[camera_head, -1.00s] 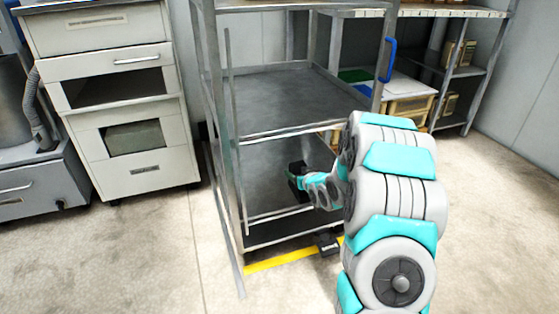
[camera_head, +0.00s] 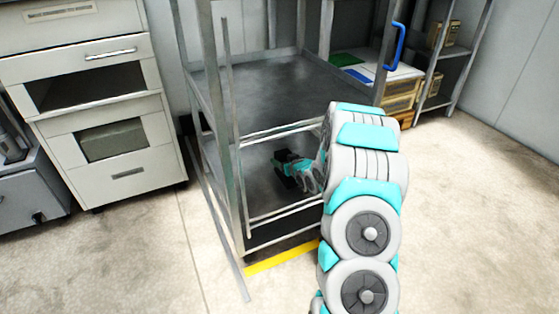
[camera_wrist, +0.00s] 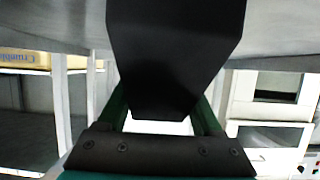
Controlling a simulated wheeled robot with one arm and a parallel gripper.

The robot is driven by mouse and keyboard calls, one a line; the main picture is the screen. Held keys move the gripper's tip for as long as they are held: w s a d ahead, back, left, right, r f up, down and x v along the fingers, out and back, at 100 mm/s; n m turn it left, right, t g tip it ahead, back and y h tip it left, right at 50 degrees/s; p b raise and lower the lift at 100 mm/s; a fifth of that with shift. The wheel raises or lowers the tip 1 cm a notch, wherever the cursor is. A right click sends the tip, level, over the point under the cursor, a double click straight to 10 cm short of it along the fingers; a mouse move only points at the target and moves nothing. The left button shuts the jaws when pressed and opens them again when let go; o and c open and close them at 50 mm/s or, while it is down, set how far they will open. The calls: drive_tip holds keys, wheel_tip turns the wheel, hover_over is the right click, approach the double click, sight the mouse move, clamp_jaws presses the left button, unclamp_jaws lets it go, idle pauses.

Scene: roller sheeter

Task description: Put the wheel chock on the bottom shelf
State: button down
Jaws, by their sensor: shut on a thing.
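The wheel chock is a black block (camera_wrist: 175,50), large in the wrist view. My gripper (camera_wrist: 165,112) is shut on it, with a green finger on each side. In the head view my gripper (camera_head: 291,170) reaches into the metal rack between the middle shelf and the bottom shelf (camera_head: 262,195). The chock is small and dark there and partly hidden by the gripper. A grey surface spans the top of the wrist view, close to the chock. I cannot tell whether the chock touches the shelf.
The middle shelf (camera_head: 275,95) lies just above my gripper. Rack posts (camera_head: 232,150) and rails bound the opening. A white drawer cabinet (camera_head: 85,110) stands left. Yellow tape (camera_head: 282,258) marks the floor in front. A shelf with boxes (camera_head: 400,95) stands behind right.

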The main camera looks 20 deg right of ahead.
drive_tip(key=shift+r, duration=0.1)
drive_tip(key=shift+c, duration=0.2)
unclamp_jaws()
drive_tip(key=v, duration=1.2)
drive_tip(key=s+a+r+g, duration=0.4)
drive_tip(key=s+a, duration=0.3)
drive_tip(key=s, duration=0.7)
drive_tip(key=s+a+r+g, duration=0.4)
drive_tip(key=s+a+g, duration=0.2)
drive_tip(key=s, duration=0.8)
drive_tip(key=s+a+r+g, duration=0.4)
drive_tip(key=s+a, duration=0.3)
drive_tip(key=s, duration=0.8)
drive_tip(key=shift+a+r+g, duration=0.35)
drive_tip(key=shift+a+g, duration=0.05)
drive_tip(key=shift+g, duration=0.2)
